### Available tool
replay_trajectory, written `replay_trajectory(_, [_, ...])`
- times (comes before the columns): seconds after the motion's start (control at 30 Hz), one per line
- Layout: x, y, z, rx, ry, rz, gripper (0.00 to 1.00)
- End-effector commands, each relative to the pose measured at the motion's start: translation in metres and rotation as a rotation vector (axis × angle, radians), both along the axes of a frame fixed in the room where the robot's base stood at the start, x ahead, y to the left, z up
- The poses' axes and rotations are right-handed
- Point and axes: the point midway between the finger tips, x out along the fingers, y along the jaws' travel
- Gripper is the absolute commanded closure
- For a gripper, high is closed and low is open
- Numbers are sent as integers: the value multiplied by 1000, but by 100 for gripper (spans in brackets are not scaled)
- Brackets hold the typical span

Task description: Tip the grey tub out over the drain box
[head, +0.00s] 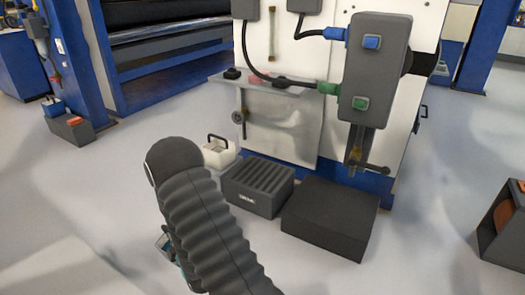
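A dark grey box with a slotted top and a small white label (258,187) stands on the floor in front of the white machine; it fits the drain box best. I cannot surely pick out the grey tub. A small dark grey open box (73,137) with a red-orange thing in it stands on the floor at the far left. My arm, in a ribbed dark sleeve, rises from the bottom and bends at the centre left. My gripper does not show clearly. A small teal and grey piece (165,243) peeks out left of the sleeve; I cannot tell what it is.
A plain black block (330,217) stands right of the slotted box. A white container with a dark handle (218,152) stands behind it on the left. The white machine (400,130) rises behind. A dark bin (497,240) stands at the right edge. Floor is clear at left and front right.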

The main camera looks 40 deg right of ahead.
Motion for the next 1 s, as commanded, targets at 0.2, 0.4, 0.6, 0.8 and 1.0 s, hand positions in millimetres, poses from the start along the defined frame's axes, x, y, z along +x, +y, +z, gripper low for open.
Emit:
replay_trajectory(0.2, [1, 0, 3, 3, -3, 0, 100])
replay_trajectory(0.4, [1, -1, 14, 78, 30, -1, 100])
replay_trajectory(0.6, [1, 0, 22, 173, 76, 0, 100])
replay_trajectory(0.8, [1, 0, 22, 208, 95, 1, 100])
replay_trajectory(1.0, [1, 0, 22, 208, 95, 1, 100])
